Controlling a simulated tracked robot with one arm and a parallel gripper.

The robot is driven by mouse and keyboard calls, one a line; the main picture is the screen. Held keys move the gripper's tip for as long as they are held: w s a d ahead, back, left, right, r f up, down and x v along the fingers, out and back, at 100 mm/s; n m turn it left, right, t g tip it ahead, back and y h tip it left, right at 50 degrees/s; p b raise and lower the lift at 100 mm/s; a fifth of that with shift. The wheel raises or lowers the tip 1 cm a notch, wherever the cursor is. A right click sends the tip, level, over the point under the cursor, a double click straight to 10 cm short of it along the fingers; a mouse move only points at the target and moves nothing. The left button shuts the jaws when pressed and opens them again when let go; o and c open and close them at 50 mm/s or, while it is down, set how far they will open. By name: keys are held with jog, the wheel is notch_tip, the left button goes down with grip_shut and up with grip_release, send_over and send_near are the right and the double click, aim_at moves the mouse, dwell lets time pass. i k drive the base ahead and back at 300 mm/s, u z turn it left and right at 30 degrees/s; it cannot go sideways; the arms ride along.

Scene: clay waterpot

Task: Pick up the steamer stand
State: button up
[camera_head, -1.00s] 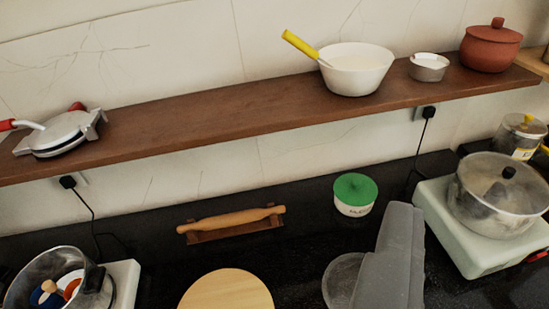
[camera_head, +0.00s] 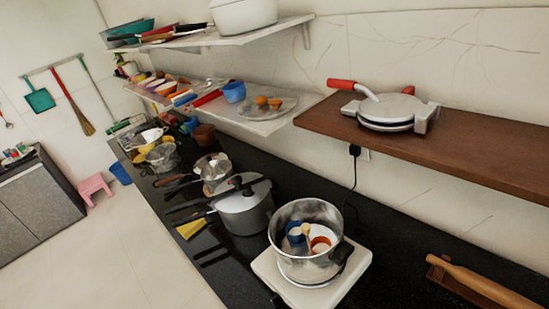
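I cannot make out a steamer stand for certain in this view. A steel pot (camera_head: 305,262) stands at the lower middle, with blue and orange-and-white items and a wooden-handled piece inside it. Its inner bottom is mostly hidden by them. The pot sits on a white square cooktop (camera_head: 355,262). My gripper is not in view.
A grey pressure cooker (camera_head: 243,207) and several pans stand left along the black counter (camera_head: 400,235). A roti maker (camera_head: 390,110) is on the brown shelf (camera_head: 480,158). White shelves (camera_head: 285,30) hang at upper left. A rolling pin (camera_head: 485,285) lies lower right. Open floor (camera_head: 120,240) is at left.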

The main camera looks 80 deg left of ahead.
aim_at(308, 240)
jog(key=u, duration=0.85)
jog(key=k, duration=1.05)
jog(key=u, duration=0.45)
jog(key=i, duration=1.05)
jog(key=z, duration=0.05)
